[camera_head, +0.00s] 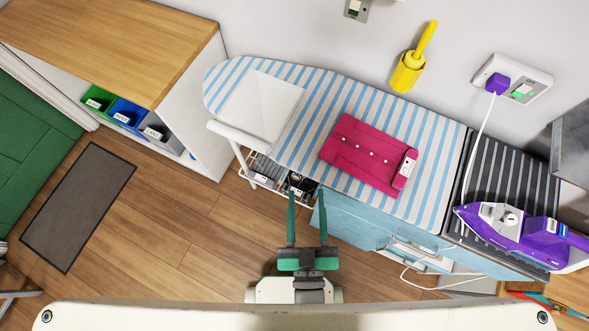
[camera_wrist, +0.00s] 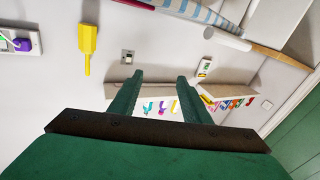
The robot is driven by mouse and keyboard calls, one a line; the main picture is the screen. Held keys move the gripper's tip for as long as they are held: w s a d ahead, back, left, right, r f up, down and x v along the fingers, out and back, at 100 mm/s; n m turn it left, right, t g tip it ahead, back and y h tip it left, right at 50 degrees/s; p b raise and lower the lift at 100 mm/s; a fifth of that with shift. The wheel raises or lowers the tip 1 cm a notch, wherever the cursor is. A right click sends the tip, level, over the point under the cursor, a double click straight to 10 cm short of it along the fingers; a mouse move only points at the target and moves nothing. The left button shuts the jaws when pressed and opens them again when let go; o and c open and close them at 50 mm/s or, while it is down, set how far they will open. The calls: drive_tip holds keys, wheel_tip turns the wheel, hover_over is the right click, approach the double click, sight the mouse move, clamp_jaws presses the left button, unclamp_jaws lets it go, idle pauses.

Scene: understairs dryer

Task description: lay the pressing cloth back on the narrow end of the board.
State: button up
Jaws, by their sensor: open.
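The pressing cloth (camera_head: 262,106) is a plain white square lying on the narrow, rounded left end of the ironing board. The board (camera_head: 308,105) has a blue-and-white striped cover. A folded magenta shirt (camera_head: 365,155) with a small white tag lies on its wider part. My gripper (camera_head: 306,192) is open and empty, with its two green fingers apart, in front of the board's front edge and right of the cloth. In the wrist view my gripper (camera_wrist: 160,80) has nothing between its fingers, and the cloth cannot be made out there.
A purple iron (camera_head: 505,225) rests on a dark ribbed surface at the right, its cord running to a wall socket (camera_head: 513,80). A white bar (camera_head: 232,131) stands by the board's narrow end. A wood-topped cabinet (camera_head: 120,40) is left. A yellow holder (camera_head: 408,72) hangs behind.

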drive_tip(key=s+a+f+m+g, duration=0.1)
drive_tip(key=s+a+f+g, duration=0.1)
drive_tip(key=s+f, duration=0.3)
drive_tip(key=shift+s+a+f+m+g, duration=0.2)
drive_tip(key=shift+s+a+m+g, duration=0.15)
drive_tip(key=shift+s+g, duration=0.55)
drive_tip(key=shift+s+t, duration=0.1)
drive_tip(key=shift+t, duration=0.2)
drive_tip(key=c, duration=0.3)
